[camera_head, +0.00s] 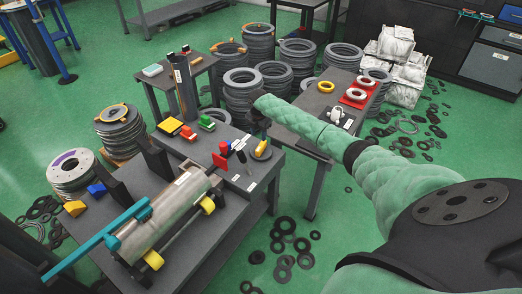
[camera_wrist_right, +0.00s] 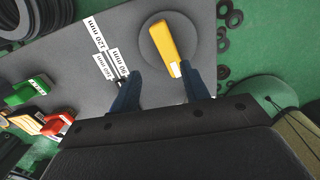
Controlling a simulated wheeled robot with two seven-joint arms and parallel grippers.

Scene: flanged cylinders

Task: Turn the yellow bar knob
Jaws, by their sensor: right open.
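The yellow bar knob (camera_wrist_right: 163,42) sits on a grey round disc (camera_wrist_right: 185,38) on the dark tabletop in the right wrist view. In the head view the yellow bar knob (camera_head: 261,148) shows small, near the right edge of the table. My right gripper (camera_wrist_right: 160,88) is open and empty, with its two dark fingers apart. In the head view my right gripper (camera_head: 260,128) is over the disc, partly hidden by my arm. My left gripper is not in view.
White labels (camera_wrist_right: 97,32) lie beside the disc. A green block (camera_wrist_right: 30,92) and a red block (camera_wrist_right: 60,122) are left of the gripper. A large metal cylinder in a fixture (camera_head: 165,215) fills the table's front. Stacked grey rings (camera_head: 242,90) stand behind; loose rings lie on the floor.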

